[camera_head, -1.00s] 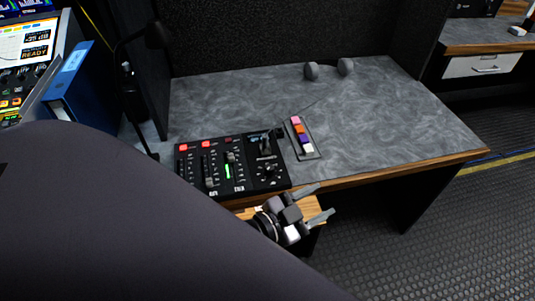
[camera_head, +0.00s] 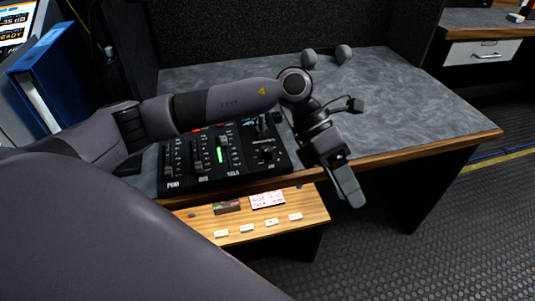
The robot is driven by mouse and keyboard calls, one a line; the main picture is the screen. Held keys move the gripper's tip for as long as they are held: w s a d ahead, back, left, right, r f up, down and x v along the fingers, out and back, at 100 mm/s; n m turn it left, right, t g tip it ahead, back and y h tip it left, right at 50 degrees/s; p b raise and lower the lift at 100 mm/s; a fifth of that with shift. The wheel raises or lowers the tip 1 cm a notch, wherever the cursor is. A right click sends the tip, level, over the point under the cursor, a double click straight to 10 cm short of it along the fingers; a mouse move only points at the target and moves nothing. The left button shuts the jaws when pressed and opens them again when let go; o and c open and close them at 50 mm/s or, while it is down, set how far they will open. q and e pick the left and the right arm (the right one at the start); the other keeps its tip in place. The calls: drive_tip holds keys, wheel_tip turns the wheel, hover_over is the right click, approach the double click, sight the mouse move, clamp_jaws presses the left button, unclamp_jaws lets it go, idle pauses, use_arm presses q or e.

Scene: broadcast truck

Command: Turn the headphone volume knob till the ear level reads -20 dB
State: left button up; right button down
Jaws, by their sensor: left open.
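A black mixer panel (camera_head: 205,178) sits at the front left of the grey desk, with faders and a lit green strip. A dark knob (camera_head: 266,156) with pale marks around it is on its right section; its label is too small to read. My left arm crosses over the mixer and hides part of its back. My left gripper (camera_head: 351,192) is open and empty, pointing down in front of the desk edge, right of the mixer and apart from the knob. A screen (camera_head: 16,20) at the far left shows a dB figure, seemingly -35, and READY. My right gripper is not in view.
A wooden shelf (camera_head: 315,207) with small white tabs and cards sits below the desk front. A blue binder (camera_head: 45,72) stands at the left. Headphones (camera_head: 343,54) lie at the back of the desk. The desk's right part (camera_head: 430,110) is clear.

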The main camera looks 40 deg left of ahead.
use_arm(q)
drive_tip(key=w+a+f+t+y+b, duration=0.15)
drive_tip(key=w+a+y, duration=0.3)
drive_tip(key=a, duration=0.45)
wheel_tip(320, 180, up, 3)
drive_tip(key=t+y+b, duration=0.1)
drive_tip(key=y+b, duration=0.1)
drive_tip(key=y, duration=0.3)
hover_over(267, 149)
drive_tip(key=shift+w+d+n, duration=0.1)
drive_tip(key=shift+d+n, duration=0.2)
drive_tip(key=shift+a, duration=0.3)
wheel_tip(267, 149, down, 6)
drive_tip(key=shift+r+b, duration=0.2)
drive_tip(key=shift+b, duration=0.45)
drive_tip(key=shift+f, duration=0.55)
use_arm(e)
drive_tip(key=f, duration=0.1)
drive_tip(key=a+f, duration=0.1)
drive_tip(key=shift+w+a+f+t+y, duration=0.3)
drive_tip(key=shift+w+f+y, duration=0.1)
use_arm(q)
clamp_jaws()
